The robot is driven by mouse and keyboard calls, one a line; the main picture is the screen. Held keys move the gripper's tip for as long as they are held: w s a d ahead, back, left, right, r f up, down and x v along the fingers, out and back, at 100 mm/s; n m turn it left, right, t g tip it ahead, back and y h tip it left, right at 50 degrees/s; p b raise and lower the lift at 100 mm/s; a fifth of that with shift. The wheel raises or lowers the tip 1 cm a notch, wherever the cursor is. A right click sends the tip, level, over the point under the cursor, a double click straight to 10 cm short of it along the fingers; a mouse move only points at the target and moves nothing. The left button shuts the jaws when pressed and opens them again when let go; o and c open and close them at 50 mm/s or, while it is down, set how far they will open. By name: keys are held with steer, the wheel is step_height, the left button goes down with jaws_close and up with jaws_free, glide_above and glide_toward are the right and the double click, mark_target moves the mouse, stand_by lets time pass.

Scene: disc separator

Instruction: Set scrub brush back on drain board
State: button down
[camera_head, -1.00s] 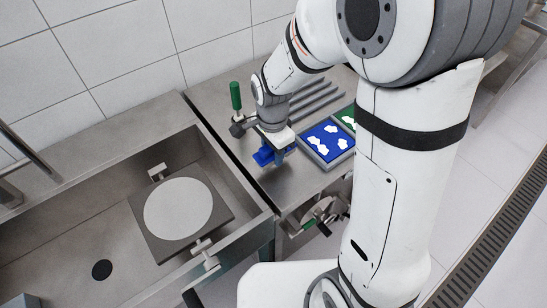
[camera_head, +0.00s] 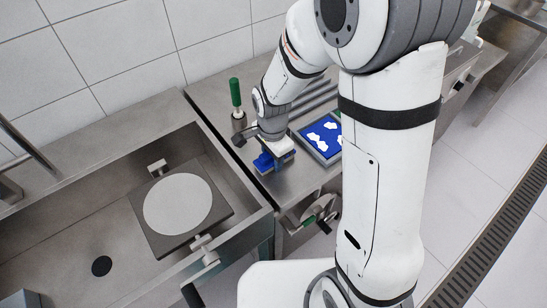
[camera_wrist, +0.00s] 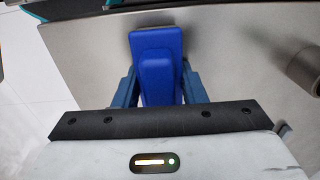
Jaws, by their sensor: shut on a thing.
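The blue scrub brush (camera_head: 263,162) is at my gripper (camera_head: 270,158), low over the steel drain board (camera_head: 290,183) to the right of the sink. In the wrist view the brush (camera_wrist: 160,68) sits between the two dark blue fingers of my gripper (camera_wrist: 160,88), which is shut on it. The brush's flat block points away from the gripper. It is against or just above the board's surface (camera_wrist: 235,50); I cannot tell whether it touches. Its underside is hidden.
A sink holding a square plate with a round grey disc (camera_head: 178,204) lies to the left. A green-handled tool (camera_head: 235,92) stands upright behind my gripper. A tray with a blue panel and white patches (camera_head: 320,138) lies to the right. The board's front strip is clear.

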steer(key=c, duration=0.9)
jaws_free()
steer(key=shift+s+f, duration=0.3)
steer(key=shift+f, duration=0.45)
steer(key=shift+r, duration=0.15)
steer(key=shift+r+p, duration=0.35)
steer(key=shift+p, duration=0.05)
steer(key=r, duration=1.2)
steer(key=shift+w+r, duration=0.35)
steer(key=s+d+r+n+t, duration=0.1)
steer(key=s+d+r+n, duration=0.2)
steer(key=s+d+n, duration=0.2)
steer(key=s+d+r+n+t, duration=0.1)
steer(key=s+d+r+n, duration=0.2)
steer(key=s+d+n, duration=0.3)
steer(key=shift+s+d+t, duration=0.4)
steer(key=shift+s+d, duration=0.1)
steer(key=shift+d, duration=0.6)
